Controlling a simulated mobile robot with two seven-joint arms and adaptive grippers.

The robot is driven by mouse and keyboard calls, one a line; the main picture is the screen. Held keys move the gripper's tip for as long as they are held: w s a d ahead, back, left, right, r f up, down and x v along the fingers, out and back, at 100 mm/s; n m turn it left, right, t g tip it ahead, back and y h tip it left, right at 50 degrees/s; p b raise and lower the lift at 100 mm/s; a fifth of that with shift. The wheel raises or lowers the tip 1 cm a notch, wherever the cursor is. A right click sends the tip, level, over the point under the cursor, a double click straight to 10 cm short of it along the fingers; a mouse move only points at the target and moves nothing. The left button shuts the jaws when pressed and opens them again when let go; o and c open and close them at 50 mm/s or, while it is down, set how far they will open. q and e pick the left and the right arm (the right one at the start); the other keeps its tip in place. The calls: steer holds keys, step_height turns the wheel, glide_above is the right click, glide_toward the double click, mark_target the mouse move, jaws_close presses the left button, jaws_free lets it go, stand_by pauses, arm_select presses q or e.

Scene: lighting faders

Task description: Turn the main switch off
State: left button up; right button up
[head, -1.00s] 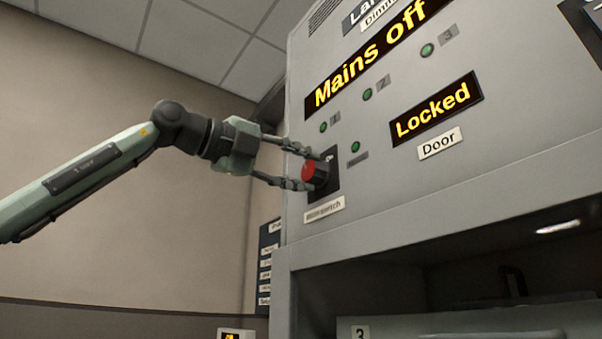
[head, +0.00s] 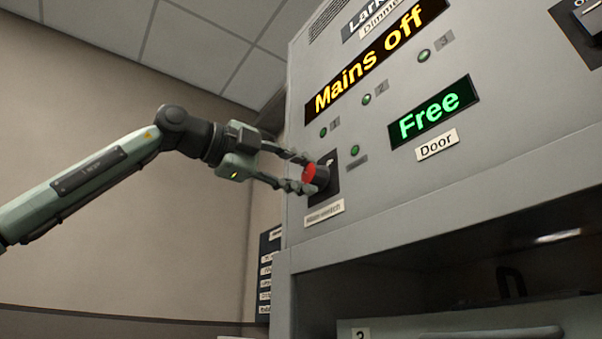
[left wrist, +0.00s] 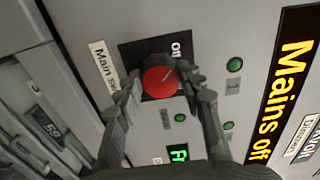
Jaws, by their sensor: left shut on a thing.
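The main switch (head: 312,175) is a red-faced rotary knob on a black plate on the grey cabinet front. It also shows in the left wrist view (left wrist: 160,82), with part of an "off" mark on the plate beside it. My left gripper (head: 302,172) is shut on the knob, one finger on each side. In the left wrist view the fingers (left wrist: 163,85) flank the knob. The upper display (head: 368,62) reads "Mains off" in yellow. The door display (head: 433,110) reads "Free" in green. My right gripper is not in view.
Several green lamps, among them lamp 1 (head: 323,132) and lamp 2 (head: 366,99), sit near the switch. An open dark bay (head: 430,260) lies below the panel ledge. A labelled board (head: 268,270) hangs on the wall left of the cabinet.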

arm_select(q)
steer(key=o, duration=1.2)
steer(key=shift+c, duration=0.2)
steer(key=v, duration=1.2)
steer(key=shift+a, duration=0.1)
